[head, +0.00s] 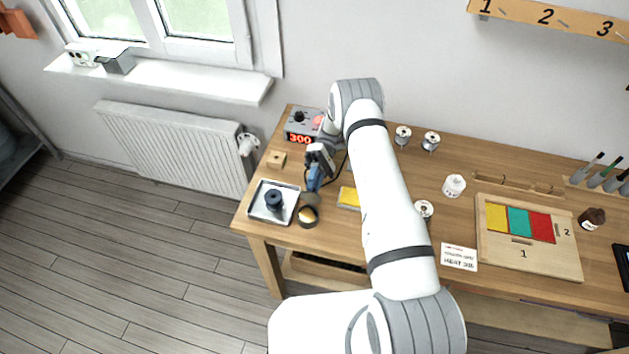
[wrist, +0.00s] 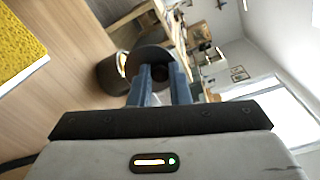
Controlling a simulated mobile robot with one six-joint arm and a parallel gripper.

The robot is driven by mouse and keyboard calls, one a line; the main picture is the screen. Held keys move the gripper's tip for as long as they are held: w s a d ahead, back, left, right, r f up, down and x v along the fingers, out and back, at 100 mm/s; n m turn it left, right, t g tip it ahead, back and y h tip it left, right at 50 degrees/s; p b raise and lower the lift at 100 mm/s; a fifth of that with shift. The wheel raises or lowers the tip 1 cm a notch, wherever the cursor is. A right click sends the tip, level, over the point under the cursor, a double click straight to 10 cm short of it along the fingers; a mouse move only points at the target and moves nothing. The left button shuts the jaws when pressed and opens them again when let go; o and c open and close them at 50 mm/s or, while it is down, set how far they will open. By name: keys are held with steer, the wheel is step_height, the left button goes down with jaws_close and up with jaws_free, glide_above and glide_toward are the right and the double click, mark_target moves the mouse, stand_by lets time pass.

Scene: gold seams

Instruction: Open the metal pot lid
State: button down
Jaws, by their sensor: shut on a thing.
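My gripper (head: 314,184) is over the left part of the wooden bench, its blue fingers pointing down toward the front. In the wrist view my gripper (wrist: 160,76) is shut on a dark round lid (wrist: 151,57), seen as a disc at the fingertips. The dark metal pot (wrist: 111,76) is just beyond it to the left. In the head view the pot (head: 307,215) stands beside the metal tray, with gold colour showing inside its mouth. The dark lid (head: 312,198) is at its back edge; I cannot tell whether they touch.
A metal tray (head: 257,211) with a dark blue spool-like piece (head: 274,201) is left of the pot. A yellow sponge (head: 348,197) is to the right. A heater station (head: 302,128) reading 300 is behind. A wooden block (head: 276,159) stands near the left edge.

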steer(key=shift+s+f, duration=0.1)
steer(key=shift+f, duration=0.05)
steer(key=c, duration=1.3)
jaws_free()
steer(key=shift+c, duration=0.2)
steer(key=b, duration=0.3)
steer(key=shift+a+f+t, duration=0.1)
steer(key=shift+t, duration=0.2)
steer(key=shift+s+b, duration=0.1)
steer(key=shift+b, duration=0.7)
